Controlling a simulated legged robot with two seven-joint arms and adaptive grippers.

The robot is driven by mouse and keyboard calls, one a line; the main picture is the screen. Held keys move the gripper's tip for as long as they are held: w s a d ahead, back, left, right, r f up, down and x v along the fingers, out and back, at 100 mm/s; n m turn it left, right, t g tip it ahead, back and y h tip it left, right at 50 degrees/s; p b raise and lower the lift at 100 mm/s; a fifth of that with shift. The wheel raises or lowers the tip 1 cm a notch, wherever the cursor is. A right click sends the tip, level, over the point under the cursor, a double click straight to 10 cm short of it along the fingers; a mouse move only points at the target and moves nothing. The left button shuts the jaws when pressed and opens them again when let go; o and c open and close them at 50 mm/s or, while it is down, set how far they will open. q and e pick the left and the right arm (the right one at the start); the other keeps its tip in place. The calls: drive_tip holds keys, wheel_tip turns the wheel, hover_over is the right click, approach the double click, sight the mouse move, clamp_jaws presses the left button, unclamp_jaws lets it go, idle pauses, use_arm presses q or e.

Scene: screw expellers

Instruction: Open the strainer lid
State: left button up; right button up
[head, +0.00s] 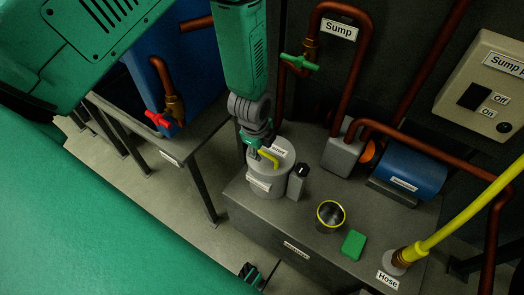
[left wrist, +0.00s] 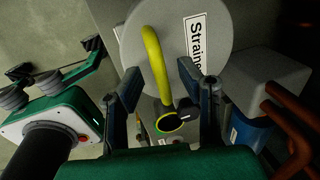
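The strainer (head: 268,183) is a grey cylinder on the metal bench, with a round grey lid labelled "Strainer" (left wrist: 213,28). A curved yellow handle (head: 268,158) stands on the lid; it shows large in the left wrist view (left wrist: 157,65). My left gripper (head: 257,147) is over the lid. In the left wrist view its two fingers (left wrist: 161,73) are apart, one on each side of the handle, with gaps, so it is open and empty. My right gripper (head: 250,273) is low at the bottom of the head view, partly hidden, with its fingertips apart.
A black-knobbed part (head: 298,181) stands right beside the strainer. A yellow-rimmed cup (head: 330,215) and a green block (head: 353,244) are to the right on the bench. A grey pump block (head: 343,153), blue motor (head: 408,172) and brown pipes stand behind. A yellow hose (head: 460,218) rises at right.

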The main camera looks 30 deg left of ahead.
sight(270, 150)
use_arm(q)
drive_tip(key=shift+w+f, duration=0.1)
drive_tip(key=shift+f, duration=0.3)
clamp_jaws()
drive_tip(key=shift+r, duration=0.1)
drive_tip(key=shift+w+r+g+p, duration=0.7)
drive_tip(key=shift+r+g+p, duration=0.1)
drive_tip(key=shift+r+p, duration=0.15)
drive_tip(key=w+r+g+p, duration=0.1)
drive_tip(key=w+r+p, duration=0.1)
drive_tip(key=w, duration=0.3)
drive_tip(key=shift+d+r, duration=0.15)
drive_tip(key=shift+r, duration=0.75)
